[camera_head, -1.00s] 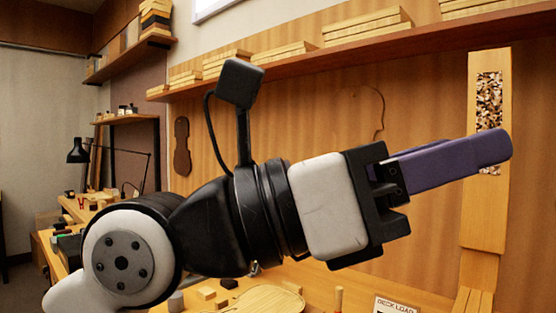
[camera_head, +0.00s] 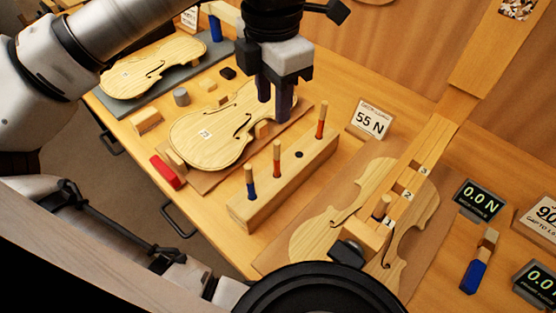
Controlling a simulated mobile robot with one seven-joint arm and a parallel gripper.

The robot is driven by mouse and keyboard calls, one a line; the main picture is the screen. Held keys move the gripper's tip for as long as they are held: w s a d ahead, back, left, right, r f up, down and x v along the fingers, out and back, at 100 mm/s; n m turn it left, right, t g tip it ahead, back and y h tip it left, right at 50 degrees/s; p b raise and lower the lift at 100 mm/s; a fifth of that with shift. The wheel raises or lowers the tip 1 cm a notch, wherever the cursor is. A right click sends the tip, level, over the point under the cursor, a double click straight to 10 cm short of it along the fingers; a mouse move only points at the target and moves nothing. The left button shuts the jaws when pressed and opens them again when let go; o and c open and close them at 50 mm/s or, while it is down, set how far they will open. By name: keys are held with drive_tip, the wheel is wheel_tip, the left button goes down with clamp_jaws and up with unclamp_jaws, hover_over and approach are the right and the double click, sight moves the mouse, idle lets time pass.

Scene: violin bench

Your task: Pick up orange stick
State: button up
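A wooden block (camera_head: 283,183) holds upright sticks with wooden tops. The stick at its far right end has an orange-red lower part (camera_head: 320,121). A darker red stick (camera_head: 277,160) stands in the middle and a blue one (camera_head: 250,184) at the near left end. An empty dark hole (camera_head: 299,155) lies between the two reddish sticks. My gripper (camera_head: 274,108) points down with its two dark purple fingers apart and nothing visible between them. It appears left of the orange-red stick, over or near the edge of a violin plate; its height is unclear.
A violin plate (camera_head: 205,137) lies left of the block, another (camera_head: 160,68) farther back. A violin body (camera_head: 320,225) with numbered slots lies right. A "55 N" sign (camera_head: 370,120) stands behind the block. Displays (camera_head: 480,200) and a blue-ended piece (camera_head: 474,276) are at right.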

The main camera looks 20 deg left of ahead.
sight(277, 142)
wheel_tip(277, 142, down, 7)
drive_tip(key=b, duration=0.4)
drive_tip(key=shift+f, duration=0.2)
drive_tip(key=f, duration=0.1)
drive_tip(key=f+b, duration=0.1)
drive_tip(key=f, duration=0.1)
drive_tip(key=f+b, duration=0.1)
drive_tip(key=f, duration=0.1)
drive_tip(key=shift+w+d+f, duration=0.1)
drive_tip(key=shift+d, duration=0.15)
clamp_jaws()
